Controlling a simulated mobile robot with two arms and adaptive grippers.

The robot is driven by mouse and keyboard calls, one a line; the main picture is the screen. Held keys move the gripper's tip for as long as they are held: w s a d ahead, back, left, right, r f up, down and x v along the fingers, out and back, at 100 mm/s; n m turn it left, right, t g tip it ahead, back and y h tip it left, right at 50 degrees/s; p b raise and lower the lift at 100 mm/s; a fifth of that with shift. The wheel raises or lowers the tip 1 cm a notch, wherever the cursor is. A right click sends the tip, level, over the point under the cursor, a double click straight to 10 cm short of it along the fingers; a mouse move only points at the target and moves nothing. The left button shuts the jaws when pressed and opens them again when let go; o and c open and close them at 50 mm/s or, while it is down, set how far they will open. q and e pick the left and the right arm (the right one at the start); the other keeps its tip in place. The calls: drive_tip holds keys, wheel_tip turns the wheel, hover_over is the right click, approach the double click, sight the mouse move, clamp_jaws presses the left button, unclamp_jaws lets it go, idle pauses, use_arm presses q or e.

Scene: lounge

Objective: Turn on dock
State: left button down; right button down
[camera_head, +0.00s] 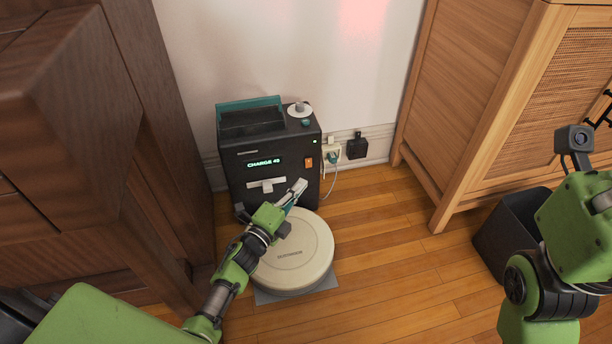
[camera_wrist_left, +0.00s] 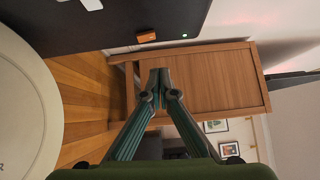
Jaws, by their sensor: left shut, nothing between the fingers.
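The dock (camera_head: 240,187) is a dark box against the wall. Its front has a lit display (camera_head: 264,163) reading CHARGE and a number, an orange switch (camera_head: 309,163) and a small green light (camera_head: 315,141). In the left wrist view the switch (camera_wrist_left: 146,37) and the green light (camera_wrist_left: 184,36) show near the top. My left gripper (camera_head: 299,187) is shut and empty, in front of the dock and below the switch in the head view, apart from it. Its fingertips (camera_wrist_left: 159,76) meet in the wrist view. My right arm is at the right edge; its fingers are not visible.
A round cream robot vacuum (camera_head: 305,252) lies on a grey mat (camera_head: 300,292) before the dock. A dark cabinet (camera_head: 130,130) stands close on the left, a wooden cabinet (camera_head: 470,110) on the right. A wall outlet (camera_head: 331,153) with plugs is beside the dock. A dark bin (camera_head: 500,240) stands right.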

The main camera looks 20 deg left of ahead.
use_arm(q)
drive_tip(key=shift+s+a+r+p, duration=0.15)
drive_tip(key=shift+s+p, duration=0.1)
drive_tip(key=shift+s, duration=0.5)
drive_tip(key=shift+s+a+p, duration=0.2)
drive_tip(key=shift+s, duration=0.6)
drive_tip(key=shift+s+a+r+p, duration=0.15)
drive_tip(key=shift+s+p, duration=0.1)
drive_tip(key=shift+s, duration=0.5)
